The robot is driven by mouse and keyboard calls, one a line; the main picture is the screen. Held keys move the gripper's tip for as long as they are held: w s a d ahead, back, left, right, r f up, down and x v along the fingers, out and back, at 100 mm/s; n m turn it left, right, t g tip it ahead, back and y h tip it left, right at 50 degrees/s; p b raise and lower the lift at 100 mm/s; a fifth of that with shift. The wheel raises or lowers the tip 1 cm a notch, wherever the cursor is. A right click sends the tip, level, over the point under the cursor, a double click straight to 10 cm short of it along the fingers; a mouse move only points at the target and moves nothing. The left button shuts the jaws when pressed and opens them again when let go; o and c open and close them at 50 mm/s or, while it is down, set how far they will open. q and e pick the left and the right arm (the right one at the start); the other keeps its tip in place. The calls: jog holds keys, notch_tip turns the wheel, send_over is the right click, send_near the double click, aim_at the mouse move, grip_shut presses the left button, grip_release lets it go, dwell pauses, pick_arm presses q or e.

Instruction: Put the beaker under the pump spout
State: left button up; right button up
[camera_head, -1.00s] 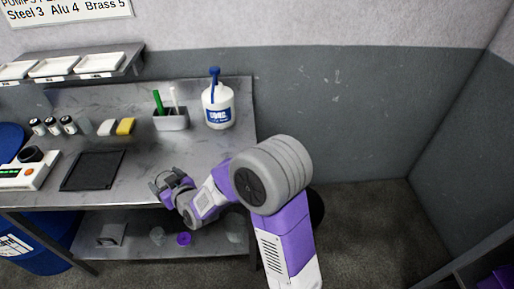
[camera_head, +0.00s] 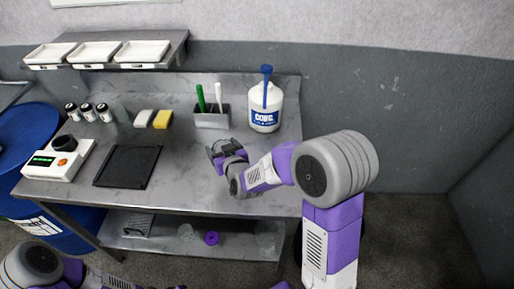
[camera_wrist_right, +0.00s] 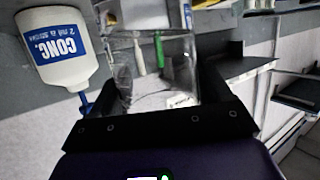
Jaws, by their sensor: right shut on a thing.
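The pump bottle (camera_head: 266,116) stands upright at the back right of the bench, white with a blue label and blue pump head (camera_head: 266,72). In the right wrist view the bottle (camera_wrist_right: 62,45) appears upside down at upper left. My right gripper (camera_head: 221,149) is over the bench, in front and to the left of the bottle. The wrist view shows its dark fingers shut on the clear glass beaker (camera_wrist_right: 150,72), which is apart from the bottle in that picture. The beaker is hard to make out in the head view. Part of my left arm shows at lower left, its gripper out of frame.
A grey holder (camera_head: 211,121) with a green and a white stick stands left of the bottle. A black mat (camera_head: 127,167), a scale (camera_head: 58,160), two sponges and several small jars occupy the left. Bare bench (camera_head: 185,180) lies between mat and gripper. A shelf with trays hangs above.

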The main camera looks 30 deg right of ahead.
jog(key=w+d+r+m+g+h+b, duration=0.1)
jog(key=w+d+m+g+h+b, duration=0.15)
jog(key=d+m+h, duration=0.5)
jog(key=w+d+r+m+g+h+b, duration=0.1)
jog(key=d+r+m+g+h+b, duration=0.2)
jog(key=d, duration=0.7)
jog(key=shift+h, duration=0.25)
jog(key=f+b, duration=0.1)
jog(key=f, duration=0.2)
jog(key=f+b, duration=0.1)
jog(key=f, duration=0.7)
jog(key=shift+s+b, duration=0.25)
jog(key=shift+b, duration=0.15)
jog(key=shift+r, duration=0.15)
